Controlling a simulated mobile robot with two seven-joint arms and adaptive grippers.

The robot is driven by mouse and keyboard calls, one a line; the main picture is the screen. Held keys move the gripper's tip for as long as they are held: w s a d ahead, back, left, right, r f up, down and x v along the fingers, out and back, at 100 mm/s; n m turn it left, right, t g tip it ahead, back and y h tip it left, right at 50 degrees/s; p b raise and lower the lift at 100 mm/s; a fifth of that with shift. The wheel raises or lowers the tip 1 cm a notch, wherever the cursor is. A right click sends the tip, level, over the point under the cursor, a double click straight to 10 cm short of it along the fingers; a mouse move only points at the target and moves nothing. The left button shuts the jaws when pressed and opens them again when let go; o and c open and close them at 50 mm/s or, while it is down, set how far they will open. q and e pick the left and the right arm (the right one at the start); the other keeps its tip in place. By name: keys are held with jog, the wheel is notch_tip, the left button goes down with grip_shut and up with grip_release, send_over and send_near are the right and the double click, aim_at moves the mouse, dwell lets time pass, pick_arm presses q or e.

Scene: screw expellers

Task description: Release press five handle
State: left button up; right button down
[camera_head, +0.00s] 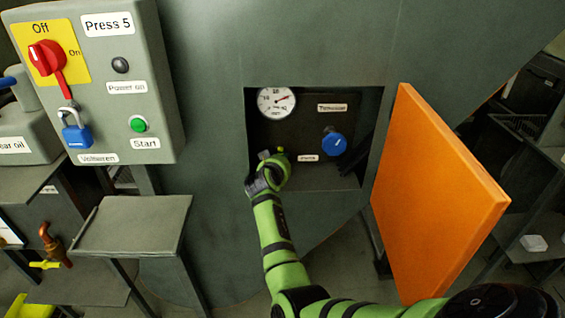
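The Press 5 machine has a recessed panel (350,170) with a round gauge (276,102) and a blue knob (334,144). My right gripper (275,160) is at the lower left of this recess, below the gauge. A small part of what may be a handle shows at its fingertips. The gripper and wrist hide most of that spot, so I cannot tell whether the fingers are closed on it. An orange door (435,195) stands open to the right of the recess. My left gripper is out of view.
A control box labelled Press 5 (107,23) at upper left carries a red switch (47,58), a blue padlock (76,132) and a green Start button (138,124). A small grey shelf (130,225) juts out below it. A pipe with a yellow valve (47,264) is at lower left.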

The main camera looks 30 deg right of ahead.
jog(key=c, duration=1)
grip_release()
jog(key=shift+w+r, duration=0.15)
jog(key=shift+r, duration=0.15)
jog(key=shift+f, duration=0.15)
notch_tip(320, 180, up, 10)
jog(key=shift+r, duration=0.1)
